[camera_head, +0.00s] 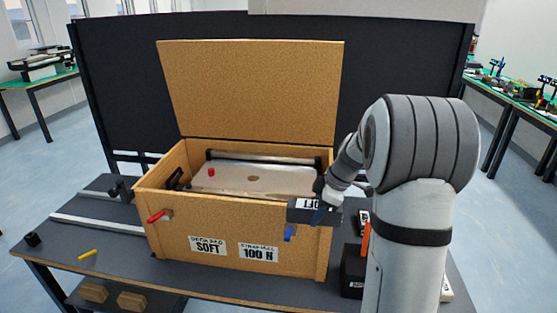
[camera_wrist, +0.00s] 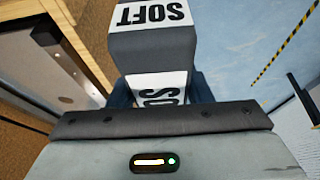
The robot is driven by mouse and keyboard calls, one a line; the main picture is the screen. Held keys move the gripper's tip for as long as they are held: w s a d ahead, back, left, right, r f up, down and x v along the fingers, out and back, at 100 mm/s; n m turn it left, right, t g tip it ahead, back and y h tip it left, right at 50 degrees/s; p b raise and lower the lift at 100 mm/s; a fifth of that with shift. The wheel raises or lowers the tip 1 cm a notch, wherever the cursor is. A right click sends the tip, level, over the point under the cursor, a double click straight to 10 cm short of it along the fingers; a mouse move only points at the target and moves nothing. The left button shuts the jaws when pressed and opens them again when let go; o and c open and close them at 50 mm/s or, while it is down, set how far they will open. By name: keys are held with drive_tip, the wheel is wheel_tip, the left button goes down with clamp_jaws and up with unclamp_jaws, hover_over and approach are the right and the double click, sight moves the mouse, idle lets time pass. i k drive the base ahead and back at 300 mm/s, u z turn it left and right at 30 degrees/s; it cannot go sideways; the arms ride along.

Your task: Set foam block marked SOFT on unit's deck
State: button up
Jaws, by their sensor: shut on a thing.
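The foam block marked SOFT (camera_head: 301,215) is dark grey with white labels. My gripper (camera_head: 322,194) is shut on it, in front of the crate's right front corner in the head view. The block also shows in the wrist view (camera_wrist: 150,48), its lettering upside down, with my gripper's dark fingers (camera_wrist: 160,90) at its sides. The unit sits inside an open wooden crate (camera_head: 170,240). Its deck (camera_head: 258,180) is a pale metal plate with a hole and a red knob (camera_head: 211,172), and nothing lies on it. My arm hides the crate's right side.
The crate's lid (camera_head: 250,92) stands raised at the back. A red lever (camera_head: 159,215) and a blue lever (camera_head: 290,232) stick out of the front wall. A dark box (camera_head: 353,272) and an orange item (camera_head: 366,240) stand to the right. A yellow marker (camera_head: 88,254) lies left.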

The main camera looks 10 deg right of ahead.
sight(278, 174)
drive_tip(key=i, duration=1.35)
drive_tip(key=u, duration=0.05)
